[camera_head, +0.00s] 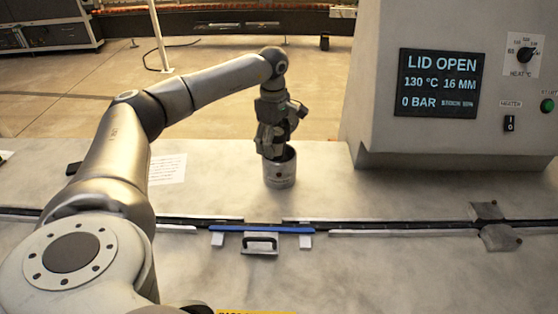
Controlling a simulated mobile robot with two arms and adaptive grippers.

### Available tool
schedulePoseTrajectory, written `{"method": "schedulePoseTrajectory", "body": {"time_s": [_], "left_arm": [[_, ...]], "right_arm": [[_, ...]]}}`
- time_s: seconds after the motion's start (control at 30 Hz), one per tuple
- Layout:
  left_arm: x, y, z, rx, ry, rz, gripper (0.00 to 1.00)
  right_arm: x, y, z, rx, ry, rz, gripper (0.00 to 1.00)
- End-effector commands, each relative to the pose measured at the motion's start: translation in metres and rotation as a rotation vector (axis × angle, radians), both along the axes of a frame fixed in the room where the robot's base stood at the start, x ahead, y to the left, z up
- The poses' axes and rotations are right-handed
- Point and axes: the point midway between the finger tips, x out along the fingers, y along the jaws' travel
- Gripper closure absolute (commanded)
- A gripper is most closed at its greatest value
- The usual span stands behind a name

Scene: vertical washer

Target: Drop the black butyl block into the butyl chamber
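My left arm comes in from the left, and my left gripper (273,154) points down at the mouth of a short metal cylinder (280,179), which looks like the butyl chamber. The cylinder stands upright and open-topped on the grey worktop. The fingertips are at or just inside its rim, on the left side of the opening. The fingertips and the inside of the cylinder are too dark and small to make out, so I cannot tell whether the gripper is open or shut. I cannot pick out the black butyl block. My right gripper is out of view.
A grey machine housing (440,139) stands at the back right; its display (441,83) reads LID OPEN. A dark rail (390,223) crosses the worktop, with a blue bar (262,229) and a handled plate (260,243) in front of the cylinder. The worktop right of the cylinder is clear.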

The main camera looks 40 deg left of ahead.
Motion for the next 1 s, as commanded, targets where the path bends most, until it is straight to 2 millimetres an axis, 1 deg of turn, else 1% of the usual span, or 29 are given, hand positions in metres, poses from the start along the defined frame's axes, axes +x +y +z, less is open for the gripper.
{"method": "schedulePoseTrajectory", "body": {"time_s": [0.03,0.07,0.17,0.3,0.4,0.47,0.57,0.8,0.9,1.0], "left_arm": [[0.000,0.000,0.000,0.000,0.000,0.000,0.20],[0.000,0.000,0.000,0.000,0.001,0.000,0.18],[0.000,0.000,0.000,0.000,0.001,0.000,0.18],[0.000,0.000,-0.001,0.000,0.001,0.000,0.18],[0.000,0.000,0.000,0.001,0.002,0.000,0.18],[0.000,0.000,0.003,0.000,0.001,-0.001,0.18],[0.000,0.000,0.016,0.000,-0.001,-0.001,0.18],[0.001,-0.001,0.067,0.000,-0.004,-0.001,0.18],[0.001,0.000,0.087,-0.001,-0.003,-0.001,0.18],[0.001,0.000,0.103,0.000,-0.003,-0.001,0.18]], "right_arm": [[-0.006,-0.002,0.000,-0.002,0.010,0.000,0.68],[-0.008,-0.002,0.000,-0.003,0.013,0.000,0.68],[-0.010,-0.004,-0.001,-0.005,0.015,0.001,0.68],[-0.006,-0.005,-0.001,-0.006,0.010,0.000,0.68],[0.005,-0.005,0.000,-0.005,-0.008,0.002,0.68],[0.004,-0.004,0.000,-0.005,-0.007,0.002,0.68],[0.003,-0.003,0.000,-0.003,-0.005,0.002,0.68],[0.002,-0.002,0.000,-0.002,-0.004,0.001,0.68],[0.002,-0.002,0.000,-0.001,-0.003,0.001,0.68],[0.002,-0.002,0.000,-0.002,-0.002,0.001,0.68]]}}
